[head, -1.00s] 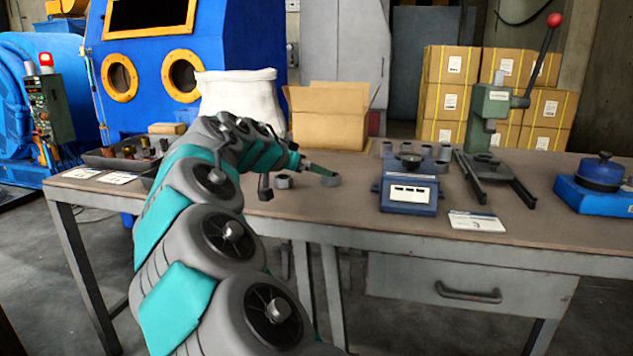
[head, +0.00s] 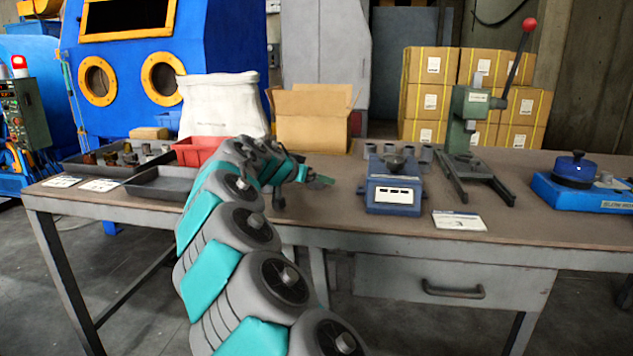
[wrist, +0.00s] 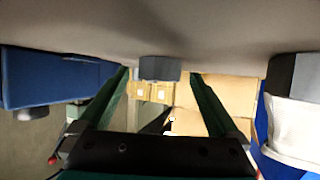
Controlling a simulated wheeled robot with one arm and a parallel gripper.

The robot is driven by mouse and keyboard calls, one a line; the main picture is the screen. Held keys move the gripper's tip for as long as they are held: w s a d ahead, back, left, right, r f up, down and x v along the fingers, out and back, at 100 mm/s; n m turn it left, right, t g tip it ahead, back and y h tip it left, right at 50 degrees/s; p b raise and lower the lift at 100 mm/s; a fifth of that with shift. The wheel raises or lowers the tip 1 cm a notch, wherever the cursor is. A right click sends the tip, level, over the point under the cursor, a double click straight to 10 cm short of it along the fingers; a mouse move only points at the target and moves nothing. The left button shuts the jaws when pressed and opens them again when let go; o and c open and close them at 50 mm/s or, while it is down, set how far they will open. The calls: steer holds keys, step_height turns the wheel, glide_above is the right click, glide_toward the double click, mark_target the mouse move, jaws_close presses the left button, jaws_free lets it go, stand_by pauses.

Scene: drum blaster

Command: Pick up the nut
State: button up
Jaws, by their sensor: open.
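In the wrist view, which sees the bench upside down, a grey nut (wrist: 160,68) stands on the bench top between the tips of my two green fingers. My gripper (wrist: 160,76) is open, with a finger on either side of the nut. I cannot tell whether either finger touches it. In the head view, my gripper (head: 318,182) is low over the bench, left of the blue scale. The nut is not clearly visible there, hidden by my arm and fingers.
An open cardboard box (head: 312,135) and a white sack (head: 222,105) stand behind. A dark tray (head: 158,186) and a red bin (head: 195,150) are left of my arm.

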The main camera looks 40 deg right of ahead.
steer(key=shift+c, duration=0.4)
jaws_close()
stand_by(0.4)
